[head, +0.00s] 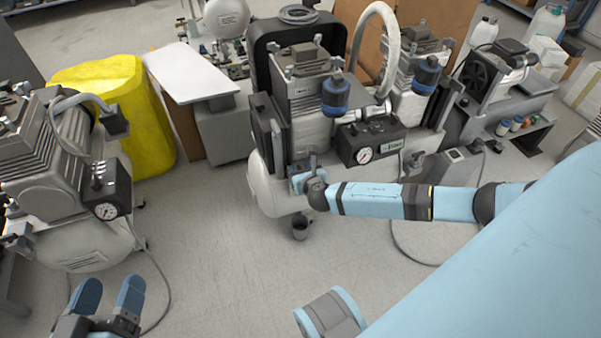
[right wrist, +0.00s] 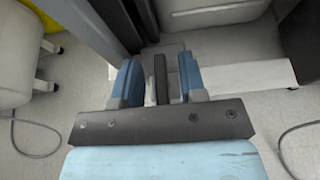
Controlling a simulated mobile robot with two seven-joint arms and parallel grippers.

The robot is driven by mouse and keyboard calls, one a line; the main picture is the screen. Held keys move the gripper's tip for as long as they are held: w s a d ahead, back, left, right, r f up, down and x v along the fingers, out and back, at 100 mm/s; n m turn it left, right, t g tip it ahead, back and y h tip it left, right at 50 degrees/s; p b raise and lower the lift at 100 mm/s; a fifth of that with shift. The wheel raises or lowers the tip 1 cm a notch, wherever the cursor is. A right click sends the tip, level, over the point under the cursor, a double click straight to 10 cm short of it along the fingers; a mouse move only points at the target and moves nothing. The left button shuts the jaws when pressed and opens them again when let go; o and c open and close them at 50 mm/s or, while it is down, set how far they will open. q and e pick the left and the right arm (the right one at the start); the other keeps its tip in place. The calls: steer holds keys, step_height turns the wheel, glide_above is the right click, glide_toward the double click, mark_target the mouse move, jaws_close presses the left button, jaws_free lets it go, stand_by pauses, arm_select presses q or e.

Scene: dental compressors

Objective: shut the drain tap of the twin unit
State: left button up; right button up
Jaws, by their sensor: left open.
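The twin unit (head: 320,110), with two grey pump heads, a black gauge box and a white tank, stands in the middle of the head view. My right gripper (head: 303,182) is at the front of its tank, low on the left side. In the right wrist view, the blue fingers of this gripper (right wrist: 160,75) are apart, with a dark upright bar (right wrist: 160,80) between them and gaps on both sides. I cannot tell whether this bar is the drain tap, which I cannot make out clearly. My left gripper (head: 108,292) is open and empty at the lower left.
Another compressor (head: 60,180) with a gauge is at the left, near my left gripper. A yellow-covered thing (head: 125,105) and a white-topped table (head: 190,73) stand behind. The middle floor is clear.

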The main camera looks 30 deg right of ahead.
steer(key=shift+w+d+f, duration=0.1)
steer(key=shift+w, duration=0.3)
jaws_close()
